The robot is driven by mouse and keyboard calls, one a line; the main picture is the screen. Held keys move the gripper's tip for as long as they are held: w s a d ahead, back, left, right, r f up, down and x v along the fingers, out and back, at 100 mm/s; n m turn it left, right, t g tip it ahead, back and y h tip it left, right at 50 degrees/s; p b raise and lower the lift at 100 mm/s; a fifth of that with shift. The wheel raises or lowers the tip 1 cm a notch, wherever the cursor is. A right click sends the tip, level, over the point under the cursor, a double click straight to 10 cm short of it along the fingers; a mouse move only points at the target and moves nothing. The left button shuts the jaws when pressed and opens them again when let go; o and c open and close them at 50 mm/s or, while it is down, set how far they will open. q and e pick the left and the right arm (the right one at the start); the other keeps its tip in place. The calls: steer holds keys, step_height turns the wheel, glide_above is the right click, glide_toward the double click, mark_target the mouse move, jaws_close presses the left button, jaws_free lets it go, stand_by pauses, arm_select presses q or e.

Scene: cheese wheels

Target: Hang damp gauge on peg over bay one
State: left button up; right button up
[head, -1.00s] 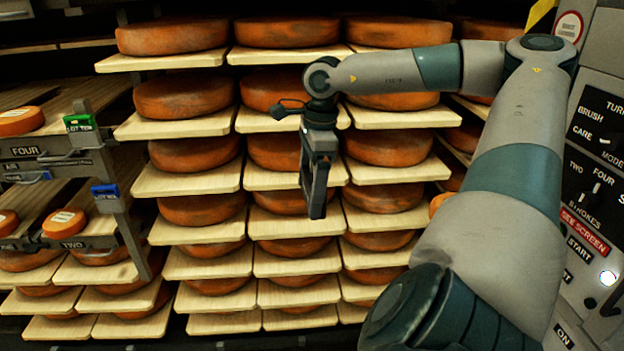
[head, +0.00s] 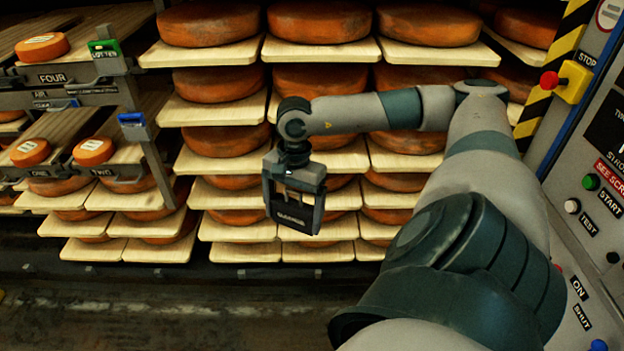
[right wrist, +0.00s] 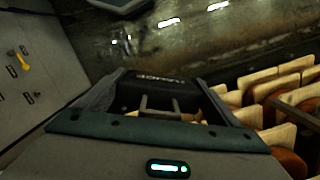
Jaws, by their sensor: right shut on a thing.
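My right gripper (head: 294,196) hangs pointing down in front of the middle cheese shelves in the head view. It is shut on a dark, box-like thing (head: 293,216) with pale lettering too small to read; this may be the damp gauge. In the right wrist view the dark thing (right wrist: 160,90) sits between the fingers, with a metal loop on its near side. The rack with bay labels is at the left, with a label FOUR (head: 52,78). My left gripper is not in view.
Wooden shelves with orange cheese wheels (head: 212,84) fill the back. A green tag (head: 104,48) and a blue tag (head: 132,120) sit on the left rack's post. A control panel with a red stop button (head: 549,81) stands at the right. The floor (head: 180,300) in front is clear.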

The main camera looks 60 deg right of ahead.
steer(key=a+f+n, duration=0.3)
steer(key=a+n, duration=0.2)
steer(key=a, duration=0.3)
steer(key=a+f+n+h, duration=0.1)
steer(key=a+f+n, duration=0.3)
steer(key=a, duration=0.4)
steer(key=a+f+n+g+b, duration=0.1)
steer(key=a+f+n, duration=0.3)
steer(key=a+n, duration=0.3)
steer(key=shift+w+a, duration=0.3)
steer(key=shift+a, duration=0.4)
